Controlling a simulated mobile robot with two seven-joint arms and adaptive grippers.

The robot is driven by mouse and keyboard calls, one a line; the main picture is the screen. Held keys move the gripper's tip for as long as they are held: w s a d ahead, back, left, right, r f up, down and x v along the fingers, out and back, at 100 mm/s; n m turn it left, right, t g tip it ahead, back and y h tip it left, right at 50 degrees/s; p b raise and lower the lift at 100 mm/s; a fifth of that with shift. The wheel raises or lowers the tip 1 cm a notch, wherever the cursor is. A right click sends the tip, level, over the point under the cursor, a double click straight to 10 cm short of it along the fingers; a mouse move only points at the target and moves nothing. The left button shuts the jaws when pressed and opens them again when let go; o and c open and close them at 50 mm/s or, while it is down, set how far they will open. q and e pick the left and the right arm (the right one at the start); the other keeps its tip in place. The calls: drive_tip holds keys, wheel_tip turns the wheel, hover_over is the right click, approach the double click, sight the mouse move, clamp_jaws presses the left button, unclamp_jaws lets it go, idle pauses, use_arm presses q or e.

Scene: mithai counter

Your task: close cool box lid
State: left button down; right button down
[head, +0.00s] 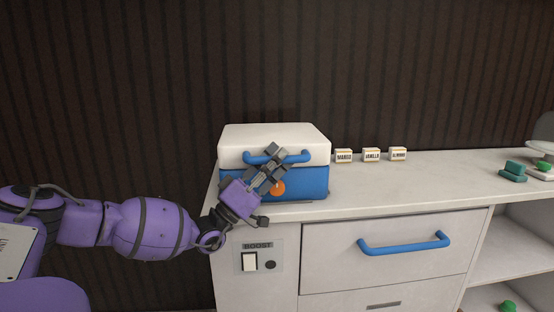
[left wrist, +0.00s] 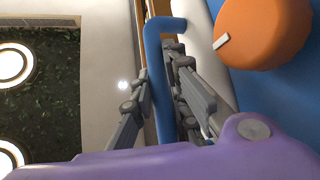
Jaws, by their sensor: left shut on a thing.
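The cool box has a blue body (head: 310,182) and a white lid (head: 265,136), and stands on the left part of the counter. The lid lies level on the body, with no gap that I can see in the head view. A blue bar handle (head: 254,160) runs across the lid's front. My left gripper (head: 274,161) is shut on this handle, and covers its middle. In the left wrist view, the handle (left wrist: 158,90) passes between the fingers (left wrist: 160,95). An orange round knob (head: 277,188) on the body's front is partly behind the gripper. My right gripper is not in view.
Several small labelled boxes, one reading mango (head: 344,156), stand right of the cool box on the counter (head: 420,188). Green items (head: 513,168) and a scale-like device are at the far right. Below are a boost switch (head: 249,262) and a drawer with a blue handle (head: 405,245).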

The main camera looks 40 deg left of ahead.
use_arm(q)
drive_tip(key=c, duration=2)
unclamp_jaws()
drive_tip(key=shift+d+f, duration=0.1)
drive_tip(key=shift+f, duration=0.45)
drive_tip(key=shift+r, duration=0.1)
drive_tip(key=v, duration=1.2)
